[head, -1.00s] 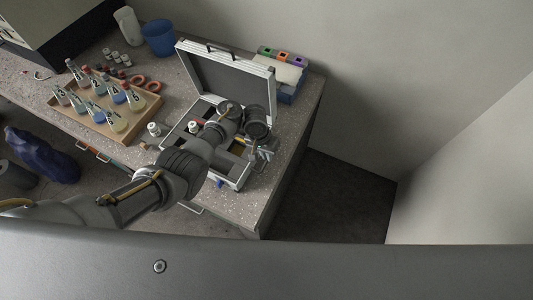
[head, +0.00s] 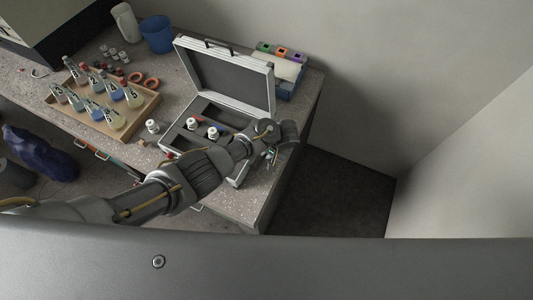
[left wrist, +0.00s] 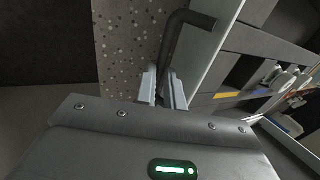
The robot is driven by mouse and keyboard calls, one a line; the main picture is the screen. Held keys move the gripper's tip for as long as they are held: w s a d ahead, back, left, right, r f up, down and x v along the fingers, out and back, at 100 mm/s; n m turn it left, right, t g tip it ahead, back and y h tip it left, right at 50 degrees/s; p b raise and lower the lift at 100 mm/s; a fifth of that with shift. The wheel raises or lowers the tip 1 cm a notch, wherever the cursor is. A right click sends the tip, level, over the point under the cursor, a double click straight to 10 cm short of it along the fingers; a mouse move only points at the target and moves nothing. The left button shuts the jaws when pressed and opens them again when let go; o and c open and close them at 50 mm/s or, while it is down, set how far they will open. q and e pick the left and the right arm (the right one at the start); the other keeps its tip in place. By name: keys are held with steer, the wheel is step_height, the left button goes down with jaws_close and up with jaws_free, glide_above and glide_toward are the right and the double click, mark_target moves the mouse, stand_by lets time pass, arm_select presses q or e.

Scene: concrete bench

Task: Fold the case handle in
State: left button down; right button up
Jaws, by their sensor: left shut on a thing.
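The silver case (head: 239,177) stands on the bench with its lid (head: 226,80) up. A dark carry piece (head: 217,45) shows on the lid's top edge. In the left wrist view, a dark bent case handle (left wrist: 176,42) sticks out from the case's silver side wall (left wrist: 207,58) over the speckled bench top. My left gripper (head: 270,157) is at the case's right side. In the left wrist view its fingertips (left wrist: 163,84) are shut on one leg of the handle. My arm hides the handle and part of the case's front in the head view. My right gripper is out of view.
White-capped vials (head: 192,124) stand in the case's dark insert, and another vial (head: 153,126) stands left of it. A wooden tray (head: 88,121) of bottles is farther left. A box with coloured tabs (head: 290,72) stands behind the case. The bench's right edge is close to my gripper.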

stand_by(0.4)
arm_select(q)
steer(key=c, duration=1.5)
jaws_free()
steer(key=v, duration=1)
steer(key=shift+s+d+r, duration=0.1)
steer(key=shift+d+r, duration=0.15)
steer(key=shift+r, duration=0.05)
